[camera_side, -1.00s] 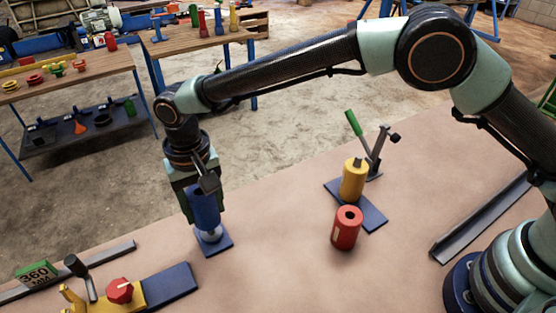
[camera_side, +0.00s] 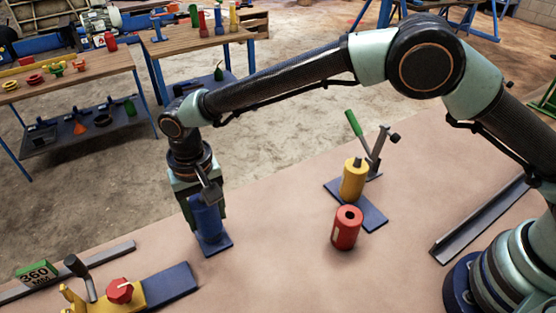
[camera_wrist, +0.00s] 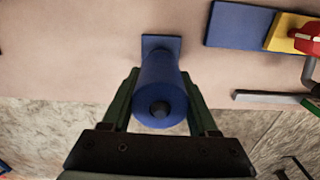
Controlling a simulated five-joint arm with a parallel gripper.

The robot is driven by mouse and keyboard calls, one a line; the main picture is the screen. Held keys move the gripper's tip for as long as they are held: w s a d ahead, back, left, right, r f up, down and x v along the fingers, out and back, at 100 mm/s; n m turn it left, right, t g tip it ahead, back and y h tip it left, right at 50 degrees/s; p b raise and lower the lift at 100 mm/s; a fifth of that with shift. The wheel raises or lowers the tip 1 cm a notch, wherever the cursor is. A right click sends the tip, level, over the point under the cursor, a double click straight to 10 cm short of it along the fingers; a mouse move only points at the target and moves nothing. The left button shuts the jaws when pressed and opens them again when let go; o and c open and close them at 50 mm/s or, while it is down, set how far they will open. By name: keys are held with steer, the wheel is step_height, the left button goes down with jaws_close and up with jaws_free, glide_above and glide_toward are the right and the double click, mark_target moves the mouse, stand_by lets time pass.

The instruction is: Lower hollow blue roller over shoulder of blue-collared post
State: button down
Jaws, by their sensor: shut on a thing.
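The hollow blue roller (camera_side: 208,225) is upright in my gripper (camera_side: 203,203), low over the blue base plate (camera_side: 219,247) of the post. The post is hidden inside the roller in the side view, and its blue collar cannot be made out. In the wrist view, the roller (camera_wrist: 158,82) sits between the two green fingers of my gripper (camera_wrist: 160,93), with a dark round spot at the middle of its near end. The plate (camera_wrist: 161,42) shows beyond it. I cannot tell whether the roller's lower edge touches the plate.
A red roller (camera_side: 346,229) stands by a yellow roller (camera_side: 353,181) on a second blue plate, with a green-handled lever (camera_side: 368,145) behind. A yellow fixture with a red knob (camera_side: 120,290) lies at the front left. The tabletop between is clear.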

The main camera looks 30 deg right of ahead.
steer(key=shift+f, duration=0.7)
steer(key=shift+c, duration=0.4)
jaws_free()
steer(key=shift+f, duration=0.1)
step_height(320, 180, up, 12)
steer(key=shift+r, duration=0.1)
steer(key=shift+d, duration=0.1)
